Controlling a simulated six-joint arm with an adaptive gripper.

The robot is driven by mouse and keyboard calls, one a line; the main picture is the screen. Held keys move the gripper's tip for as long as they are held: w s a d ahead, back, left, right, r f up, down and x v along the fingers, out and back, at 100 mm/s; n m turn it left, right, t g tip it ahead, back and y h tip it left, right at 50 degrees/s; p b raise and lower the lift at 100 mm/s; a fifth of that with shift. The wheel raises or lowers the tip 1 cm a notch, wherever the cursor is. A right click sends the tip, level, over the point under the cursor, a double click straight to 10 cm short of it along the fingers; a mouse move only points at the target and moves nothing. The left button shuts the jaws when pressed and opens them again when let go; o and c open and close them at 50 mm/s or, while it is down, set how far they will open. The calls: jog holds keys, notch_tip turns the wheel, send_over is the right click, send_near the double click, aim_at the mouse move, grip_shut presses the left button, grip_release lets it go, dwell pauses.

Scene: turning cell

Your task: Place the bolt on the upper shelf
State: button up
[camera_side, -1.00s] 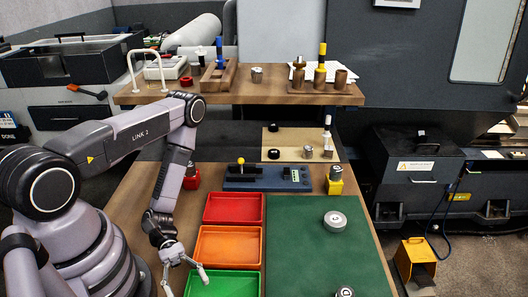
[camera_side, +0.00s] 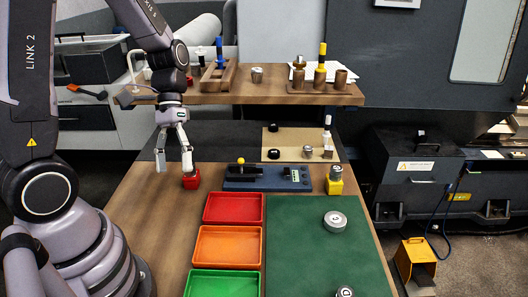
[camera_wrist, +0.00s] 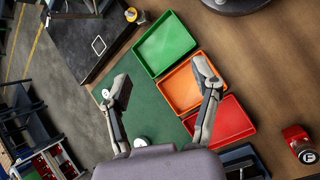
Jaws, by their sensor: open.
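My gripper (camera_side: 174,168) hangs fingers down over the left back part of the bench, below the upper shelf (camera_side: 240,98). In the wrist view its fingers (camera_wrist: 162,78) are spread apart with nothing between them. In the side view the right fingertip overlaps a red block (camera_side: 190,182); I cannot tell if they touch. In the wrist view the red block (camera_wrist: 296,136) with a round metal top lies to the right, outside the fingers. I cannot tell for sure which part is the bolt. The wooden shelf carries a metal cylinder (camera_side: 257,75) near its middle.
The shelf also holds a wooden rack (camera_side: 219,80) and a wooden stand (camera_side: 318,86) at the right. Red (camera_side: 233,209), orange (camera_side: 226,247) and green (camera_side: 222,284) trays line the bench beside a green mat (camera_side: 300,245). A blue fixture (camera_side: 265,177) and yellow block (camera_side: 335,187) stand behind.

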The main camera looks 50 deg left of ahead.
notch_tip(320, 180, up, 8)
jog(key=s+a+m+t+y, duration=0.1)
jog(key=s+m+t+y, duration=0.1)
jog(key=t+y, duration=0.1)
jog(key=shift+a+r+t+y, duration=0.2)
jog(key=shift+t+y, duration=0.1)
jog(key=shift+t, duration=0.6)
jog(key=s+r+t, duration=0.1)
jog(key=r, duration=0.1)
jog(key=s+a+r+t+y, duration=0.1)
jog(key=t, duration=0.1)
jog(key=s+r+m+t, duration=0.1)
jog(key=r, duration=0.1)
jog(key=shift+a+r+t+y, duration=0.25)
jog(key=shift+r+t+y, duration=0.05)
jog(key=shift+r+y, duration=0.1)
jog(key=shift+s+a+r, duration=0.1)
jog(key=shift+s+r, duration=0.05)
jog(key=shift+r, duration=0.05)
jog(key=c, duration=0.4)
jog(key=shift+o, duration=0.2)
